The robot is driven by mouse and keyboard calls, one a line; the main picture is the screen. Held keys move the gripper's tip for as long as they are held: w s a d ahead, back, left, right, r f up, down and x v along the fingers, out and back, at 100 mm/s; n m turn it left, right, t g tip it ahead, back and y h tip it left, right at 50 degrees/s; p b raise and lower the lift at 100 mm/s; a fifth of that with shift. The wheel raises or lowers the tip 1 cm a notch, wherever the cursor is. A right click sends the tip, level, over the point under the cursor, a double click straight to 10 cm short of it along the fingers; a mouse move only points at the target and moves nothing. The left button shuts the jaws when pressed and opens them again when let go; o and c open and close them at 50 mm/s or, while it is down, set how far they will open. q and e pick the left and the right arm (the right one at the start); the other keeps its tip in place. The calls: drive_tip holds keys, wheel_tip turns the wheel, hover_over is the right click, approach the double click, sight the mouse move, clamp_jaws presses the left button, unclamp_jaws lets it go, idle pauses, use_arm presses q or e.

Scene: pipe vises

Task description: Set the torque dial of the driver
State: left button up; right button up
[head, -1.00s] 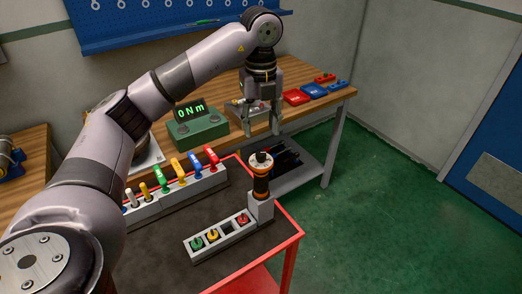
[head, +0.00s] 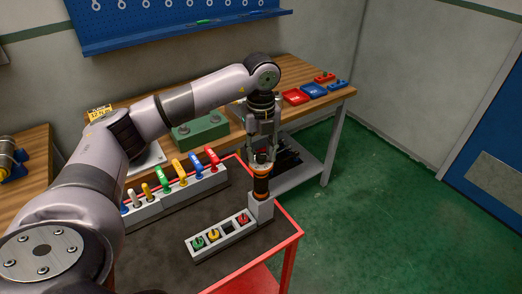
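The driver (head: 261,187) stands upright in a grey holder at the right corner of the red-edged cart. Its body is orange and black, with a light ring at the top. My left gripper (head: 262,160) points straight down right over the driver. Its fingers are parted, one on each side of the driver's top, and they partly hide the dial. I cannot tell whether they touch it. My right gripper is not in view.
A grey rack (head: 222,235) with green, yellow and red bits stands left of the driver. Behind it is a row of coloured-handled tools (head: 178,178). Red and blue trays (head: 313,90) lie on the bench (head: 335,97). The green floor to the right is clear.

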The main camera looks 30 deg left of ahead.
use_arm(q)
clamp_jaws()
idle(0.4)
